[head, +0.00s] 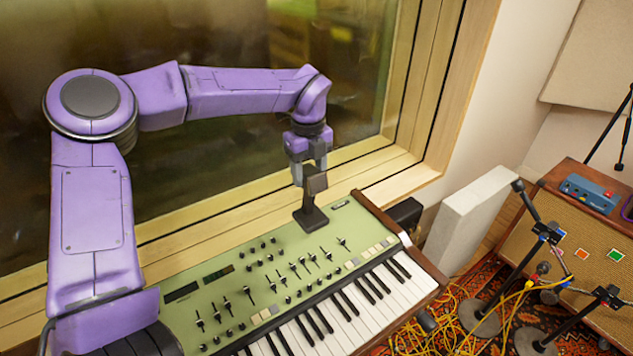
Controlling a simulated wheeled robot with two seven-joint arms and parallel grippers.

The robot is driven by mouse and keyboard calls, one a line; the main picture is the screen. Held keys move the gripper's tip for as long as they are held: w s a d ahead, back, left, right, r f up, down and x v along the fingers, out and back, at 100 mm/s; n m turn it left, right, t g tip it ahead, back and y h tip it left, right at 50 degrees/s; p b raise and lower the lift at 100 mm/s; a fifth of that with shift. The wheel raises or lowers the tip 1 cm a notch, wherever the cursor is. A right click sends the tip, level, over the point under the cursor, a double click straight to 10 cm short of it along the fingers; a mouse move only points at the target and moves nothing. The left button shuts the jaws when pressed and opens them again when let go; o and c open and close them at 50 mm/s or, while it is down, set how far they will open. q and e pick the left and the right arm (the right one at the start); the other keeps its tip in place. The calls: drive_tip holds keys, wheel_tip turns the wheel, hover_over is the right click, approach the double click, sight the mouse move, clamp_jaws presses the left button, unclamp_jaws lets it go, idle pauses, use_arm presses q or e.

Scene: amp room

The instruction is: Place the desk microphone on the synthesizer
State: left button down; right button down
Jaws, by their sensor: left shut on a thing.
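The desk microphone (312,202) is dark, with a flat base and a blocky head. It stands upright at the back right part of the green synthesizer (300,240); its base appears to be on or just above the panel, and I cannot tell if it touches. My left gripper (309,176) comes down from above and is shut on the microphone's upper part. The synthesizer has sliders, knobs and a keyboard along its front. My right gripper is not in view.
A window with a wooden frame (425,80) stands behind the synthesizer. To the right are a pale panel (468,222), microphone stands (510,270), yellow cables (450,318) on a patterned rug, and an amplifier (590,255) with a blue pedal (590,188) on top.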

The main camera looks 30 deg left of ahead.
use_arm(q)
drive_tip(key=w+a+f+p, duration=0.2)
drive_tip(key=w+f, duration=0.4)
drive_tip(key=f, duration=0.3)
drive_tip(key=shift+a+f+p, duration=0.15)
drive_tip(key=shift+f+p, duration=0.05)
drive_tip(key=shift+p, duration=0.35)
drive_tip(key=shift+f, duration=0.1)
drive_tip(key=c, duration=0.8)
unclamp_jaws()
drive_tip(key=shift+s+f, duration=0.1)
drive_tip(key=o, duration=0.4)
drive_tip(key=shift+o, duration=0.2)
